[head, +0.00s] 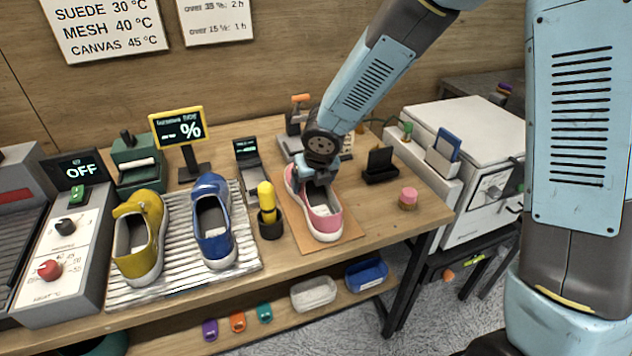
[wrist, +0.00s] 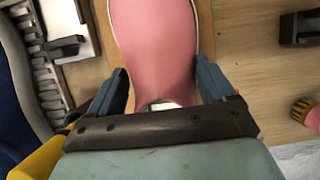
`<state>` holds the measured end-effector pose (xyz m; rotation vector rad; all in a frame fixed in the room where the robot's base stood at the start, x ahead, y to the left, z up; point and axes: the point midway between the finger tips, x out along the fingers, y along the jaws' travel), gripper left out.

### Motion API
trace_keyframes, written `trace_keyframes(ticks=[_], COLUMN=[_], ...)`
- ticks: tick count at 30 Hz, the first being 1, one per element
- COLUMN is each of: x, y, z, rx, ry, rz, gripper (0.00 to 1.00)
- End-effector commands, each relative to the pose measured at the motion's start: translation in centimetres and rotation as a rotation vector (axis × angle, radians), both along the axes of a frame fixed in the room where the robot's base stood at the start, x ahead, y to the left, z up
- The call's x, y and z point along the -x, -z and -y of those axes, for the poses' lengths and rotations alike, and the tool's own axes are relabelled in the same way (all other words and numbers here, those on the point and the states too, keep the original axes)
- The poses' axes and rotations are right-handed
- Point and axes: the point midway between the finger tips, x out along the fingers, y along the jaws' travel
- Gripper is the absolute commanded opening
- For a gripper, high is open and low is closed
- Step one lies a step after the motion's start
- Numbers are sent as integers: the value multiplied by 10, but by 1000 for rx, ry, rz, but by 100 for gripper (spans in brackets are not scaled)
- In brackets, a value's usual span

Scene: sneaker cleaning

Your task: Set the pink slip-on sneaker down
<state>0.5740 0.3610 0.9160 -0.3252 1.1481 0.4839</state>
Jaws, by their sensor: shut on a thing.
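The pink slip-on sneaker (head: 322,217) is upright at the brown mat (head: 348,229) on the wooden table, its white-rimmed toe towards the front. My gripper (head: 316,180) is shut on its rear end, from above. In the wrist view the pink upper (wrist: 154,45) lies between the two blue fingers of my gripper (wrist: 158,90). I cannot tell whether the sole touches the mat or hangs just above it.
A yellow sneaker (head: 139,237) and a blue sneaker (head: 212,222) stand on a ridged rack (head: 181,276) to the left. A yellow-handled tool in a dark holder (head: 270,222) is close on the left. A pink-topped brush (head: 408,198) and a black stand (head: 380,167) are right.

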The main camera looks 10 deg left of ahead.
Motion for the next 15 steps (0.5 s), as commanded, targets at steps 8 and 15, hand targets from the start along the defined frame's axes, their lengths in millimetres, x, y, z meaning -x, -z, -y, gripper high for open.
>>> trace_keyframes(ticks=[8,15], x=[0,0], y=[0,0], z=[1,1], rx=[1,0], ry=[0,1], rz=[-1,-1], gripper=[94,100])
